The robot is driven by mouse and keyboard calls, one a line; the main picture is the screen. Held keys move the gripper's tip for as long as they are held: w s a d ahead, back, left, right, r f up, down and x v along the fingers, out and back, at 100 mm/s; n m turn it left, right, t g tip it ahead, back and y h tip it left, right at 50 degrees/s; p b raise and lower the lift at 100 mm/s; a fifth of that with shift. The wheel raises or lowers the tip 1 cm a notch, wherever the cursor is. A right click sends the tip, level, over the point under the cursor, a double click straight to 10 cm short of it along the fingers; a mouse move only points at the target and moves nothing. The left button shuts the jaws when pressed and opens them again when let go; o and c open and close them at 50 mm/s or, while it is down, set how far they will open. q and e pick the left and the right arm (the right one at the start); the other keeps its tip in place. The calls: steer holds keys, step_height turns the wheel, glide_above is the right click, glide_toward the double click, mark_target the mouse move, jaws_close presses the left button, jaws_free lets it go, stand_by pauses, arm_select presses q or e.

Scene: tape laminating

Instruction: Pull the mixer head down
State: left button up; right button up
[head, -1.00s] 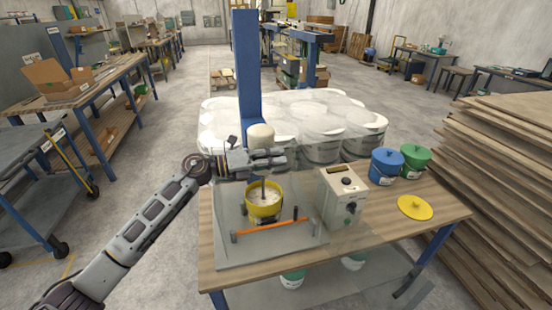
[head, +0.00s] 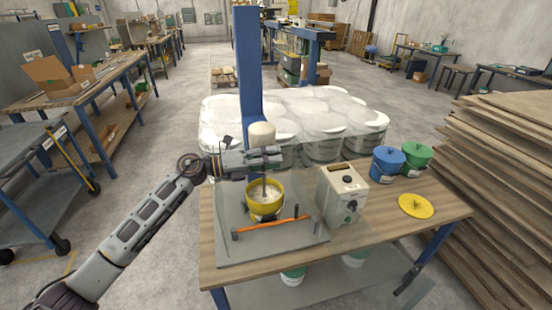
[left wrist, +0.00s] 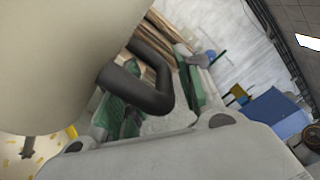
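The mixer head (head: 262,134) is a cream, rounded motor housing in front of a blue column (head: 247,65). Its dark shaft (head: 264,187) reaches down into a yellow bucket (head: 266,205) on a grey plate. My left gripper (head: 278,157) is just below the housing, pointing right. In the left wrist view the housing (left wrist: 60,60) fills the upper left, and a bent black handle (left wrist: 158,98) stands out from it. The green-padded fingers of my left gripper (left wrist: 155,100) are apart, one on each side of the handle. Firm contact is not visible. My right gripper is out of view.
A grey control box (head: 342,192) stands right of the bucket on the wooden table (head: 450,203). An orange bar (head: 268,225) lies in front of the bucket. Blue (head: 387,164) and green (head: 417,158) buckets and a yellow lid (head: 415,205) are at the right. Wrapped white buckets (head: 330,115) stand behind.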

arm_select(q)
steer(key=v, duration=1)
steer(key=shift+a, duration=0.15)
